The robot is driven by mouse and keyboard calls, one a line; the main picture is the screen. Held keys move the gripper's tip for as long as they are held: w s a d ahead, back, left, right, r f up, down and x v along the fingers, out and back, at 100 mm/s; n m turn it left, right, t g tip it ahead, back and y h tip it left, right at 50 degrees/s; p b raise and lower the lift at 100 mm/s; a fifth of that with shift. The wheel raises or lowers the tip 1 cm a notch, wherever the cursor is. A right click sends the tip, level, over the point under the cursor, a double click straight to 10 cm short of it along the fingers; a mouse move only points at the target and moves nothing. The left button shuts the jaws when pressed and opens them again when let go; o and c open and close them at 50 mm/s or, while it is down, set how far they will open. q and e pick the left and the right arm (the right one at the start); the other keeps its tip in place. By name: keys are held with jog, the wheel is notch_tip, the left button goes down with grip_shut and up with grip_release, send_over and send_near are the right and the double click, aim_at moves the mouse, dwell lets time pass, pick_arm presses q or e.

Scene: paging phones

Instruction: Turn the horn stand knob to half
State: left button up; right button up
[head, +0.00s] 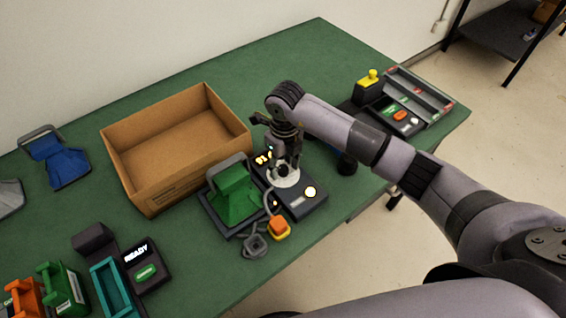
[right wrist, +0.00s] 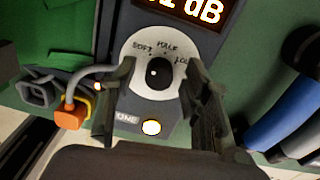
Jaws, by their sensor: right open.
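The horn stand (head: 312,207) is a dark console on the green table, with a round white dial (head: 285,178). My right gripper (head: 287,160) is above the dial, pointing down. In the right wrist view its open fingers (right wrist: 161,68) stand on either side of the knob, apart from it. My left gripper is not in view.
A green horn (head: 235,190) stands left of the dial. An orange-yellow plug (head: 279,228) on a grey cable lies in front. An open cardboard box (head: 150,190) is behind left. A lit display (right wrist: 190,10) ends in "dB", and a round lit button (right wrist: 151,127) sits below the dial.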

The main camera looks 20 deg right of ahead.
grip_shut()
dwell(0.6)
